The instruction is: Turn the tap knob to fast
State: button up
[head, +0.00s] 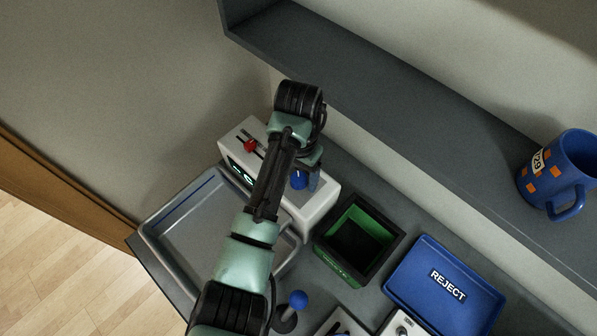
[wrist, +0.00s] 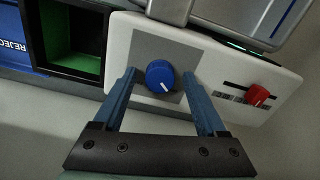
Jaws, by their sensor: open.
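The white machine box (head: 318,207) stands on the grey counter and also fills the upper wrist view (wrist: 115,50). On its face is a round blue knob (wrist: 160,76) on a grey panel. The knob's white mark points down and slightly right in the wrist view. In the head view the knob (head: 299,181) is partly hidden behind my arm. My gripper (wrist: 159,73) is open, with one finger on each side of the knob and a gap showing at both sides. I can read no setting words near the knob.
A red slider knob (wrist: 258,95) sits in a slot on the same box. A grey tray (head: 190,235) lies left of my arm. A green-lined black bin (head: 388,222), a blue REJECT tray (head: 410,272) and a blue-ball lever (head: 298,299) are nearby. A blue mug (head: 565,170) stands on the shelf.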

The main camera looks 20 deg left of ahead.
grip_shut()
dwell(0.4)
jog(key=m+p, duration=0.1)
jog(key=m, duration=0.4)
jog(key=shift+p, duration=0.3)
jog(key=m+p, duration=0.1)
jog(key=m, duration=0.4)
jog(key=shift+w+r, duration=0.1)
jog(key=m+p, duration=0.1)
jog(key=m, duration=0.3)
jog(key=shift+m, duration=0.4)
jog(key=m, duration=0.5)
